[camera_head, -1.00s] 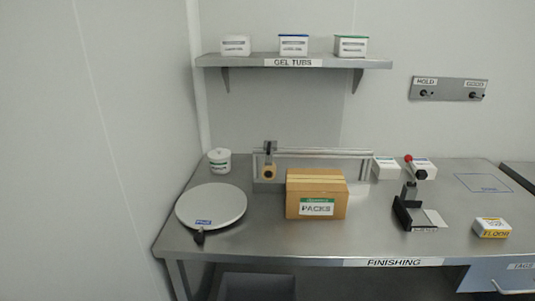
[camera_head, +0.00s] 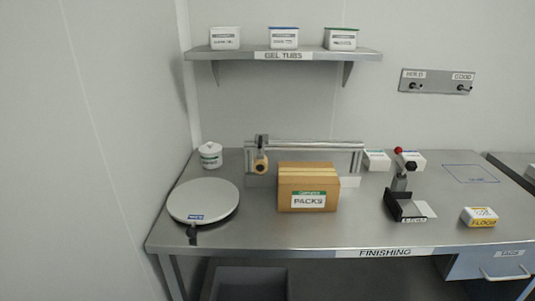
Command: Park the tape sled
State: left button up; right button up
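The tape sled (camera_head: 261,157), a small dark carriage with a tan tape roll, sits at the left end of a horizontal metal rail (camera_head: 315,146) at the back of the table marked FINISHING (camera_head: 300,234). A cardboard box labelled PACKS (camera_head: 308,188) stands in front of the rail and hides part of its lower frame. Neither of my grippers is in view.
A round white plate with a dark handle (camera_head: 203,200) lies at left, with a white tub (camera_head: 210,155) behind it. A black device with a red knob (camera_head: 403,200) and a FLOUR-like labelled box (camera_head: 480,216) stand at right. A shelf (camera_head: 330,54) holds three tubs.

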aim_at(260, 162)
jog(key=i+l, duration=0.1)
jog(key=l, duration=0.15)
jog(key=i+l, duration=0.15)
jog(key=l, duration=0.15)
jog(key=i+l, duration=0.1)
jog(key=l, duration=0.15)
jog(key=i+l+u, duration=0.1)
jog(key=u, duration=0.3)
jog(key=l+u, duration=0.25)
jog(key=u, duration=0.15)
jog(key=i+l+u, duration=0.1)
jog(key=u, duration=0.3)
jog(key=l, duration=0.1)
